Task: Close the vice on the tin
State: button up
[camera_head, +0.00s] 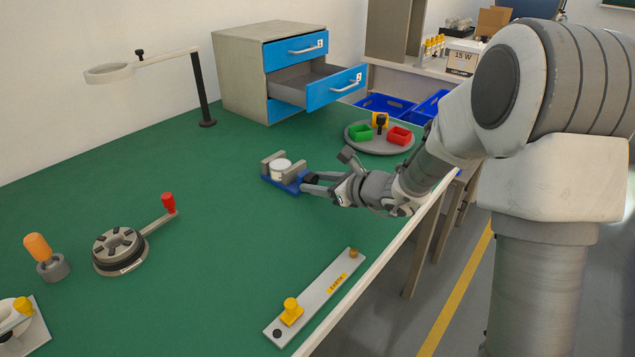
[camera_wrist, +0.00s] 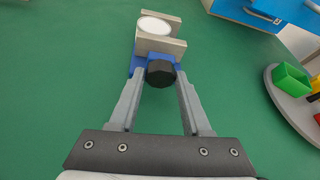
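The vice has a blue base (camera_head: 286,186) and grey jaws, and stands on the green bench. A white tin (camera_head: 281,166) sits upright between the jaws; it also shows in the wrist view (camera_wrist: 154,25). The near jaw (camera_wrist: 161,46) hides part of the tin, so I cannot tell whether both jaws touch it. A black knob (camera_wrist: 161,73) projects from the vice's near end. My gripper (camera_wrist: 161,82) reaches in level from the right, its fingertips on either side of the knob. I cannot tell whether they press on it.
A round grey tray (camera_head: 362,145) with green and red bins stands behind my gripper. A drawer unit (camera_head: 240,75) has one drawer pulled out. A lamp (camera_head: 203,95), a crank-handled rotary fixture (camera_head: 120,250) and a grey bar (camera_head: 325,288) stand clear of the vice.

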grip_shut()
jog(key=shift+d+r+m+p, duration=0.1)
jog(key=shift+r+m+p, duration=0.25)
jog(key=shift+p, duration=0.8)
jog(key=shift+f+m+g+y+p, duration=0.3)
jog(key=shift+m+g+p, duration=0.2)
jog(key=shift+p, duration=0.3)
jog(key=o, duration=0.6)
grip_release()
jog(key=shift+c, duration=0.2)
jog(key=p+v, duration=0.4)
jog(key=v, duration=1.3)
jog(key=shift+s+d, duration=0.1)
jog(key=shift+s, duration=0.05)
